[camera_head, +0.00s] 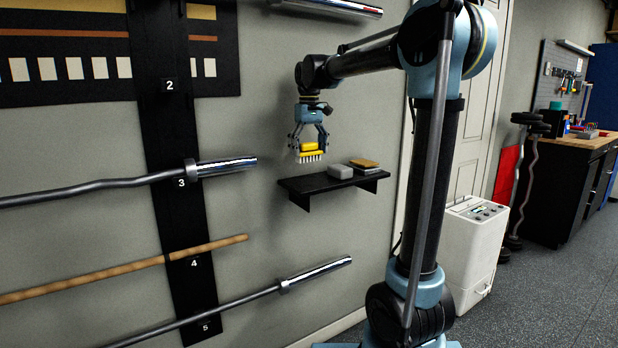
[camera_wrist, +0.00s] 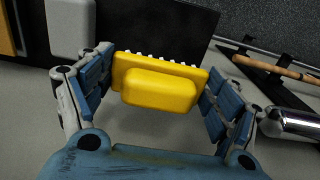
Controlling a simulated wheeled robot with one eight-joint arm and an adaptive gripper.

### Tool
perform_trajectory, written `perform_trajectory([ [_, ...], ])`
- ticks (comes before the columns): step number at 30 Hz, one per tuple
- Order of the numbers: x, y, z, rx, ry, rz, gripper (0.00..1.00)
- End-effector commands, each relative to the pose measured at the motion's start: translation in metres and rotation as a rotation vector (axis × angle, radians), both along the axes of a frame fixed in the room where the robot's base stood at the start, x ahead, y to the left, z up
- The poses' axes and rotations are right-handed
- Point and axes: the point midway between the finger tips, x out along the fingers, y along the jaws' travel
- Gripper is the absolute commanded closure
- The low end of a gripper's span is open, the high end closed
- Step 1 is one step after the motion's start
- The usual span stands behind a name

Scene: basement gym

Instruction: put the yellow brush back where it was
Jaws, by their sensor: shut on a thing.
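The yellow brush (camera_head: 309,148) has white bristles that point down in the head view. My gripper (camera_head: 309,143) is shut on the yellow brush and holds it in the air, above the left part of a small black wall shelf (camera_head: 312,184). In the wrist view, the yellow brush (camera_wrist: 160,88) sits between the blue finger pads of my gripper (camera_wrist: 155,88), with its bristle row along the far edge. The black shelf (camera_wrist: 150,28) shows beyond it. The shelf's left part is bare.
A grey block (camera_head: 340,171) and a tan-topped block (camera_head: 364,164) lie on the shelf's middle and right. A rack with numbered bars stands at left, its nearest bar end (camera_head: 228,165) left of the shelf. A white appliance (camera_head: 472,245) stands on the floor at right.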

Motion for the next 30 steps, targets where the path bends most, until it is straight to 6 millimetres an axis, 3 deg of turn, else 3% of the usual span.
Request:
perform_trajectory([
  [3, 0.000, -0.001, -0.020, 0.000, 0.000, -0.001, 0.43],
  [13, 0.000, -0.001, -0.045, 0.000, 0.000, -0.001, 0.43],
  [19, 0.000, 0.000, -0.071, 0.000, 0.000, -0.001, 0.43],
  [30, 0.000, 0.000, -0.078, 0.000, 0.000, 0.000, 0.43],
])
